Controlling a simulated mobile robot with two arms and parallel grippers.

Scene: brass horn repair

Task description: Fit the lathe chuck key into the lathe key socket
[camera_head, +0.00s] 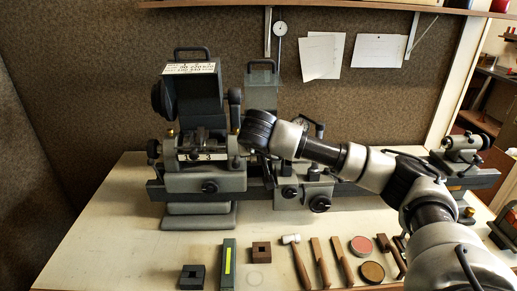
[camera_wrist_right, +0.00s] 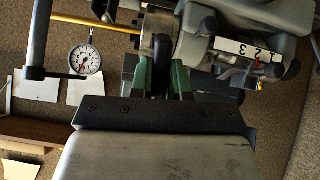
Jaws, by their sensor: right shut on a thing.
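The lathe (camera_head: 205,180) stands on the bench with its headstock at the left. My right arm comes in from the right, and its gripper (camera_head: 241,143) is at the chuck end of the headstock. The wrist view shows the green fingers of my right gripper (camera_wrist_right: 161,75) shut on a dark piece, the lathe chuck key (camera_wrist_right: 160,82), which shows only in part. The silver chuck (camera_wrist_right: 158,38) is just beyond the fingertips. The key socket is hidden, and I cannot tell whether the key's tip is in it. My left gripper is out of view.
A hammer (camera_head: 297,262), a green box (camera_head: 228,262), a brown block (camera_head: 261,252), a red tin (camera_head: 360,246) and wooden pieces line the bench front. A dial gauge (camera_wrist_right: 85,60) is left of the chuck.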

